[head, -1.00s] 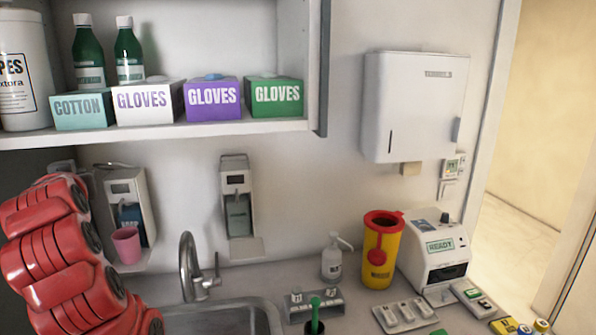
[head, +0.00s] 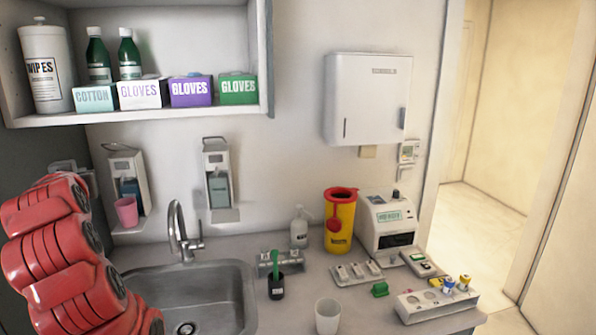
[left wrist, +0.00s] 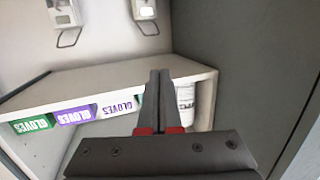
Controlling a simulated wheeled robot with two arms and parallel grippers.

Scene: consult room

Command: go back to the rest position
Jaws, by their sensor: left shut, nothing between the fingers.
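My left arm (head: 65,265), red and folded, stands at the left edge of the head view, in front of the sink's left side. Its fingers do not show there. In the left wrist view my left gripper (left wrist: 159,75) has its two dark fingers together, with nothing between them. Beyond the fingers that view shows the wall shelf (left wrist: 105,75) with glove boxes, seen upside down. The fingertips overlap the shelf in the picture; I see no contact. My right gripper is in neither view.
The counter holds a sink (head: 225,285), a black cup with a green item (head: 277,285), a white cup (head: 327,316), a yellow bin (head: 340,222), a white device (head: 388,228) and a white rack (head: 438,303). A shelf (head: 180,113) hangs above. An opening (head: 500,150) is at right.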

